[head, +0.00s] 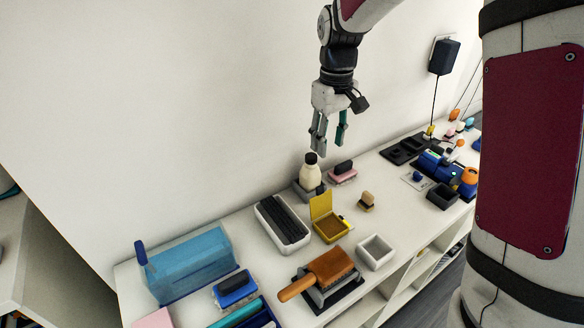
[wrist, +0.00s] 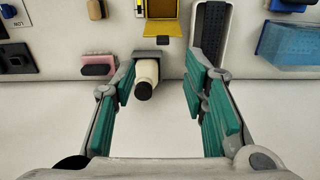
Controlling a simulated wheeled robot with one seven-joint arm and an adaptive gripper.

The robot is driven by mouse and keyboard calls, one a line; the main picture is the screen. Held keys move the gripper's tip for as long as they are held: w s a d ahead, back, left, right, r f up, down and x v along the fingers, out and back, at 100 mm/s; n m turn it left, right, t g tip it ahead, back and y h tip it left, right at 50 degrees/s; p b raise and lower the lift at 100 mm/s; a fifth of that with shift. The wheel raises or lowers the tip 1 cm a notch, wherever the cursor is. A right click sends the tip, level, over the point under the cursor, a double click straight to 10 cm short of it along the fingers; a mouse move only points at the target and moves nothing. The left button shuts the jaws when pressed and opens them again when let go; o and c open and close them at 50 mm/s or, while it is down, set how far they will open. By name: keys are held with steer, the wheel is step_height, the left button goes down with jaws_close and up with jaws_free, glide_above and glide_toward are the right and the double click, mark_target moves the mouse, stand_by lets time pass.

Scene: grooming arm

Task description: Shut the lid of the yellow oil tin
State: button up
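The yellow oil tin (head: 331,231) stands on the white table with its yellow lid (head: 321,205) standing up open at the back. In the wrist view the tin (wrist: 162,8) is at the top edge, partly cut off, with the lid (wrist: 162,28) on its near side. My gripper (head: 328,149) is in the air above the back of the table, above a cream bottle with a black cap. It is open and empty. In the wrist view its green-padded fingers (wrist: 160,80) are spread wide, with the tin beyond them.
The cream bottle (head: 310,174) stands in a grey holder just behind the tin, with a pink brush (head: 343,172) to its right. A white tray with dark contents (head: 270,225) is left of the tin. A small white box (head: 376,250) and a wooden-handled brush (head: 322,272) are in front.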

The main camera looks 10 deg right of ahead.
mark_target(320, 187)
steer(key=f, duration=1)
steer(key=w+f, duration=0.1)
steer(key=f, duration=0.4)
steer(key=shift+a, duration=0.4)
steer(key=shift+c, duration=0.6)
jaws_close()
